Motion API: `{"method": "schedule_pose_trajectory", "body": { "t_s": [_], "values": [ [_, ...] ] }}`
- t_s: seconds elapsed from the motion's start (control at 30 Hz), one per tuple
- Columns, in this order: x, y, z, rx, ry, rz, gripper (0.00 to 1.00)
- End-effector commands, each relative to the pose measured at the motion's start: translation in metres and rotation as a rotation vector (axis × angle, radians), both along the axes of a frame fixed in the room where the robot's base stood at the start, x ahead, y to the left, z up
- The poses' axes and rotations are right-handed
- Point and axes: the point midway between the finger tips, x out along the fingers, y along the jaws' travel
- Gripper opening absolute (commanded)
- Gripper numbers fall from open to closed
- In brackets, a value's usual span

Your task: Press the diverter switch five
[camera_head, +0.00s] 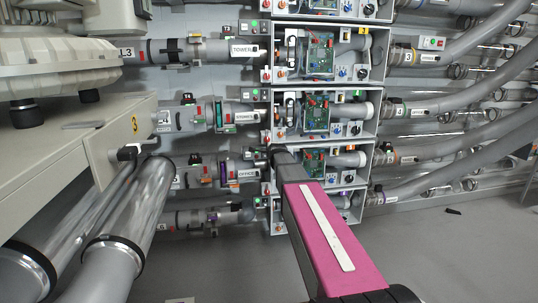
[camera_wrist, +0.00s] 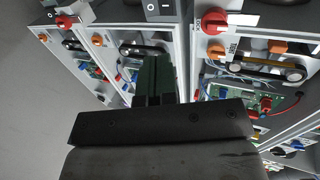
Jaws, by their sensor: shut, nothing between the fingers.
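In the wrist view my gripper (camera_wrist: 156,62) is shut, with dark fingers close together and nothing between them. A rocker switch (camera_wrist: 158,8) marked with a line and a circle sits just beyond the fingertips, at the top edge; I cannot tell whether they touch. Another dark rocker switch (camera_wrist: 75,11) is at the upper left. I cannot read which one is five. In the head view my pink-covered arm reaches to the lower diverter boxes, and my gripper (camera_head: 274,151) is at their left side, small and partly hidden.
White diverter boxes (camera_head: 325,86) stand stacked, with circuit boards inside. Red knobs (camera_wrist: 214,22) and orange buttons (camera_wrist: 278,46) line their edges. Grey tubes (camera_head: 446,108) run off to the right. A bench (camera_head: 40,165) with chrome tubes (camera_head: 135,200) stands at left.

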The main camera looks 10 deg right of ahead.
Motion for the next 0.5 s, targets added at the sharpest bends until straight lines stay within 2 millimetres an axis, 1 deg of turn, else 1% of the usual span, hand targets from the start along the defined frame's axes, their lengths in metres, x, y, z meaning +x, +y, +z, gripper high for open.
{"method": "schedule_pose_trajectory", "body": {
  "t_s": [0.03,0.33,0.5],
  "values": [
    [-0.002,0.0,0.001,0.0,0.0,0.0,0.0],
    [-0.002,0.0,0.0,0.0,0.001,0.0,0.0],
    [-0.006,0.005,-0.012,-0.001,0.002,0.0,0.0]
  ]
}}
